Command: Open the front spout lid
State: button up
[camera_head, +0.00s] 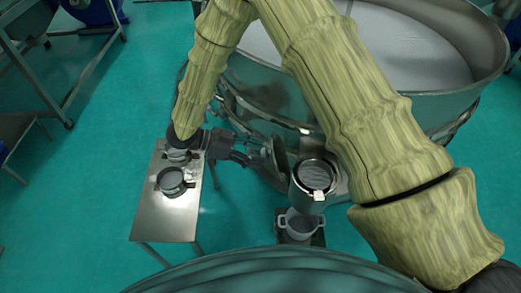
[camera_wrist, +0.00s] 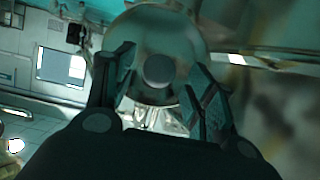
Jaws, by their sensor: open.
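The front spout (camera_head: 302,198) stands out from the front of the sieve in the head view. Its round grey lid (camera_head: 317,173) lies on top and looks shut, with a small pale tab (camera_head: 319,195) at its near edge. My gripper (camera_head: 254,150) is to the left of the spout, pointing right towards it, and appears apart from it. In the wrist view, my gripper (camera_wrist: 161,75) is open with nothing clasped. A rounded metal body (camera_wrist: 150,35) with a dark disc (camera_wrist: 159,70) shows between and beyond the fingers; I cannot tell which part it is.
The big round sieve (camera_head: 400,103) fills the upper right. A pot (camera_head: 300,226) stands below the spout. A steel table (camera_head: 168,220) at left bears a dark round pot (camera_head: 172,181). A metal frame (camera_head: 40,75) is at far left. Green floor is clear at lower left.

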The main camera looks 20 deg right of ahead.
jog(key=shift+s+d+f, duration=0.1)
jog(key=shift+s+d, duration=0.15)
jog(key=shift+d, duration=0.25)
jog(key=shift+d+f, duration=0.35)
jog(key=shift+d, duration=0.05)
jog(key=shift+s, duration=0.1)
jog(key=shift+c, duration=0.4)
